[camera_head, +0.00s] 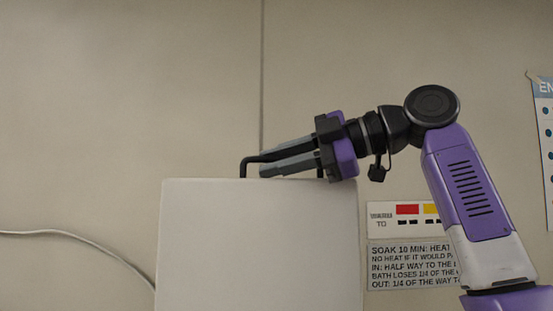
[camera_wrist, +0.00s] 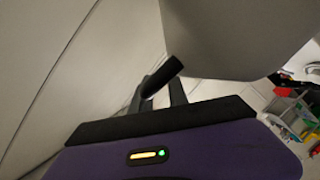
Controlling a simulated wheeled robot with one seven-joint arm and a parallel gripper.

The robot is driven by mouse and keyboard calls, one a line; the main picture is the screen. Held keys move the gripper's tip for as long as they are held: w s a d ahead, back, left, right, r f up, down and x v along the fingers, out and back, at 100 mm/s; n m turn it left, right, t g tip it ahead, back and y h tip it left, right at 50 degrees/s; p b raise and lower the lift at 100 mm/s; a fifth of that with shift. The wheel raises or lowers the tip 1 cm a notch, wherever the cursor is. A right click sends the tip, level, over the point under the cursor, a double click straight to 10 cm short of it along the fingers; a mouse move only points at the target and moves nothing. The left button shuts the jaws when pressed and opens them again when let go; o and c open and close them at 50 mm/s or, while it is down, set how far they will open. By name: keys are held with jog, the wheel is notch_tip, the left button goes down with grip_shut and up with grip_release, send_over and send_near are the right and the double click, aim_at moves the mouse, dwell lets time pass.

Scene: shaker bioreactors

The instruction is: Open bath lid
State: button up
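The bath lid (camera_head: 258,245) shows in the head view as a pale, flat panel standing upright, its top edge at mid-height of the picture. It is also the grey panel at the top of the wrist view (camera_wrist: 240,40). A black bar handle (camera_head: 245,168) sits at the lid's top edge; it shows in the wrist view too (camera_wrist: 163,76). My gripper (camera_head: 264,163) reaches in from the right, just above that edge. Its two grey fingers lie along the handle, with the bar between them, and appear closed on it. The fingers partly hide the handle. The bath's body is not visible.
A plain wall stands behind, with a cable (camera_head: 75,236) at left. A sign with instructions (camera_head: 410,267) is right of the lid, partly behind my arm; a poster (camera_head: 543,140) is at the right edge. The wrist view shows clutter (camera_wrist: 295,115) low at right.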

jog(key=shift+o, duration=0.5)
jog(key=b+v, duration=0.2)
jog(key=v, duration=0.4)
jog(key=shift+s+d, duration=0.1)
jog(key=shift+d, duration=0.15)
jog(key=shift+s+d+r, duration=0.3)
jog(key=shift+d, duration=0.3)
